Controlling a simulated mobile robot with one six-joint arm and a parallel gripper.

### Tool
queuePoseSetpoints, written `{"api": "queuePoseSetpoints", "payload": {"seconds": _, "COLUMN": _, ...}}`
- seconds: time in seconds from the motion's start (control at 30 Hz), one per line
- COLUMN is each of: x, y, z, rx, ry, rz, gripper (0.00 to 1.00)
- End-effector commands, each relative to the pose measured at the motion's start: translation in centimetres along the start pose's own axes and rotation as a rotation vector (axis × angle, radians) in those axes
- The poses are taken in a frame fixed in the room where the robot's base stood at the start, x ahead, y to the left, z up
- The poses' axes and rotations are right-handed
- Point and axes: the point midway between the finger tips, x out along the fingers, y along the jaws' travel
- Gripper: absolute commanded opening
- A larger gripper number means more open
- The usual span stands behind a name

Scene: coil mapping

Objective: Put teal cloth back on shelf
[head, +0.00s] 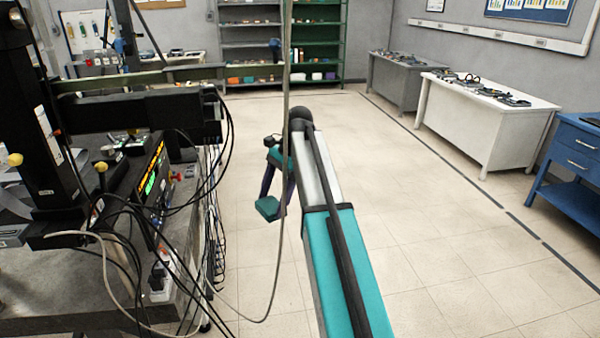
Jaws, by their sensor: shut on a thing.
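My gripper (275,196) hangs below the end of my arm, near the middle of the head view, with its dark fingers pointing down. It is shut on a small folded teal cloth (267,208), held in the air over the tiled floor. Part of the cloth is hidden behind the fingers and a hanging cable. The shelf unit (317,42) stands against the back wall, beyond my gripper and apart from it. It has dark green and grey levels with several small items on the lower ones.
A black machine on a bench (60,300) with loose cables (205,200) stands close at left. A grey table (400,75), a white table (480,115) and a blue cart (575,155) line the right side. The floor (430,200) between is clear.

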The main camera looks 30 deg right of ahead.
Motion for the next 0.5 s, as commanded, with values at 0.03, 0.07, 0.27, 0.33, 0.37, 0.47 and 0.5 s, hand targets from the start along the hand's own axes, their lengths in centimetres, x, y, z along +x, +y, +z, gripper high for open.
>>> {"api": "queuePoseSetpoints", "payload": {"seconds": 0.03, "x": 2.7, "y": 0.1, "z": 0.9, "rx": -0.059, "ry": -0.001, "rz": 0.029, "gripper": 0.52}}
{"api": "queuePoseSetpoints", "payload": {"seconds": 0.07, "x": 3.8, "y": 0.1, "z": 1.4, "rx": -0.093, "ry": -0.001, "rz": 0.043, "gripper": 0.52}}
{"api": "queuePoseSetpoints", "payload": {"seconds": 0.27, "x": 10.9, "y": 0.5, "z": 4.3, "rx": -0.307, "ry": 0.0, "rz": 0.134, "gripper": 0.52}}
{"api": "queuePoseSetpoints", "payload": {"seconds": 0.33, "x": 12.8, "y": 0.8, "z": 5.2, "rx": -0.366, "ry": 0.0, "rz": 0.159, "gripper": 0.52}}
{"api": "queuePoseSetpoints", "payload": {"seconds": 0.37, "x": 13.4, "y": 0.9, "z": 5.5, "rx": -0.388, "ry": 0.0, "rz": 0.168, "gripper": 0.52}}
{"api": "queuePoseSetpoints", "payload": {"seconds": 0.47, "x": 15.1, "y": 1.1, "z": 6.2, "rx": -0.444, "ry": 0.001, "rz": 0.191, "gripper": 0.52}}
{"api": "queuePoseSetpoints", "payload": {"seconds": 0.5, "x": 15.5, "y": 1.2, "z": 6.5, "rx": -0.46, "ry": 0.001, "rz": 0.197, "gripper": 0.52}}
